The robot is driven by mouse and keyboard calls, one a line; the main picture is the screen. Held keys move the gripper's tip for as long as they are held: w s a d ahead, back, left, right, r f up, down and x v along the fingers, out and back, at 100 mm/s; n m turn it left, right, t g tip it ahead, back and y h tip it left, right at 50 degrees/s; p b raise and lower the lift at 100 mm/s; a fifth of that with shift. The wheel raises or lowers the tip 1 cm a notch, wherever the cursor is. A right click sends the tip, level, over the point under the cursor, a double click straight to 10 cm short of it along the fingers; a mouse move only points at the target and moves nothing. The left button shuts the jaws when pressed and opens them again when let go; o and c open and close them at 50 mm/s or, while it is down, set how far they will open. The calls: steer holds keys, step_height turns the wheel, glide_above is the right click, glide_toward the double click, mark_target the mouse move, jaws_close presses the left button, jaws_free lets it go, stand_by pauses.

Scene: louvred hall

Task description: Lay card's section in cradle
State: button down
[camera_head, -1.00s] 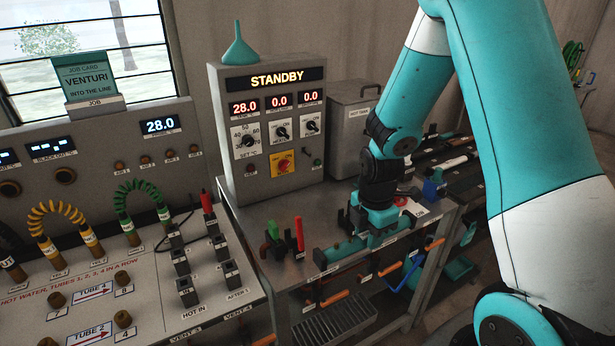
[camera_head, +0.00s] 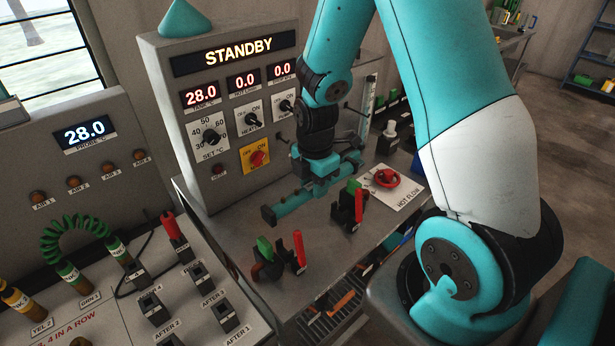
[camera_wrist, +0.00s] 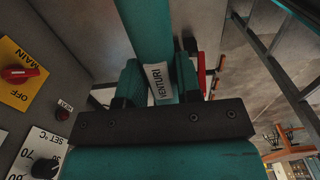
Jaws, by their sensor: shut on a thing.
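My gripper (camera_head: 316,182) is shut on the teal venturi section (camera_head: 284,209), a straight tube held roughly level. In the wrist view the tube (camera_wrist: 146,28) runs between the fingers and carries a white label reading VENTURI. The cradle stands on the bench as two black supports: a near left one (camera_head: 268,268) and a far right one (camera_head: 345,213). Each has a green lever and a red lever standing up. The held section appears above and behind the supports, apart from them.
The grey control box (camera_head: 215,110) reading STANDBY stands close behind and left of my gripper. A red valve wheel (camera_head: 386,178) on a HOT FLOW plate lies to the right. The panel with hoses and black sockets (camera_head: 155,308) is at the left front.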

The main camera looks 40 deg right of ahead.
steer(key=shift+d+f+b, duration=0.1)
steer(key=shift+f+b, duration=3.5)
steer(key=shift+f, duration=0.95)
steer(key=shift+r, duration=0.2)
steer(key=shift+f+b, duration=1.65)
steer(key=shift+f, duration=0.85)
steer(key=shift+r, duration=0.15)
steer(key=c, duration=0.7)
jaws_free()
steer(key=shift+r, duration=0.1)
